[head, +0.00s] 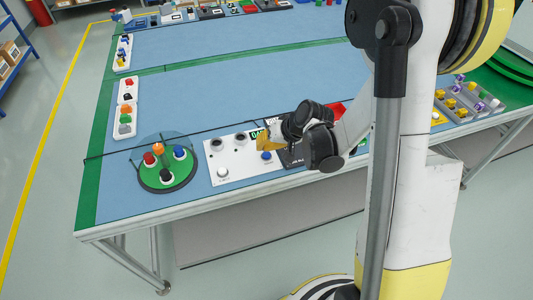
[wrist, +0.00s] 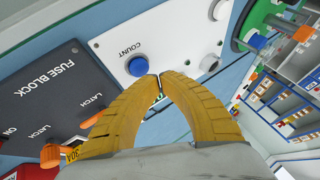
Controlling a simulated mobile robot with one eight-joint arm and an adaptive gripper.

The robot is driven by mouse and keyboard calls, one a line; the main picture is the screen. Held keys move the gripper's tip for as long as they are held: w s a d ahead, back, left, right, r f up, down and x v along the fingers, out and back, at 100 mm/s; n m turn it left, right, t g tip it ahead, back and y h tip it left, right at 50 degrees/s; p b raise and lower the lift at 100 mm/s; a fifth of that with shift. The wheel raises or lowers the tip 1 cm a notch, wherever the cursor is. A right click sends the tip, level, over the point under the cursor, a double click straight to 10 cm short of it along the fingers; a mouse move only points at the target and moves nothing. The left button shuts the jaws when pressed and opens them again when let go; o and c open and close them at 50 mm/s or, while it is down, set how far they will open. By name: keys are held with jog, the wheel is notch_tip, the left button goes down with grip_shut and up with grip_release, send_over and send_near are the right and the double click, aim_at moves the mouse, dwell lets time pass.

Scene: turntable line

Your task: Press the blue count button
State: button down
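The blue count button (wrist: 138,66) sits on a white panel (wrist: 178,35), beside the printed word COUNT. It also shows in the head view (head: 267,156). My gripper's yellow fingers (wrist: 160,78) meet at their tips, with nothing between them. In the wrist view the tips appear just right of and slightly below the button. In the head view my gripper (head: 262,138) is over the panel, by the button and a green display. The frames do not clearly show whether the tips touch the panel or the button.
A dark fuse block panel (wrist: 45,95) with orange latches lies beside the white panel. A green turntable (head: 150,181) with coloured knobs stands to the left in the head view. White button boxes (head: 125,108) line the table's left side. The blue table's middle (head: 230,75) is clear.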

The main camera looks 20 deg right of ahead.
aim_at(263, 153)
jog(key=shift+f, duration=0.15)
jog(key=shift+f+b, duration=0.35)
jog(key=shift+b, duration=0.2)
jog(key=shift+f+b, duration=0.3)
jog(key=shift+f, duration=0.1)
dwell(0.6)
jog(key=shift+r, duration=0.15)
dwell(0.3)
jog(key=shift+r+p, duration=0.6)
jog(key=shift+r, duration=0.15)
notch_tip(263, 153, up, 5)
jog(key=p, duration=0.3)
jog(key=shift+p, duration=0.35)
jog(key=shift+r, duration=0.1)
dwell(0.4)
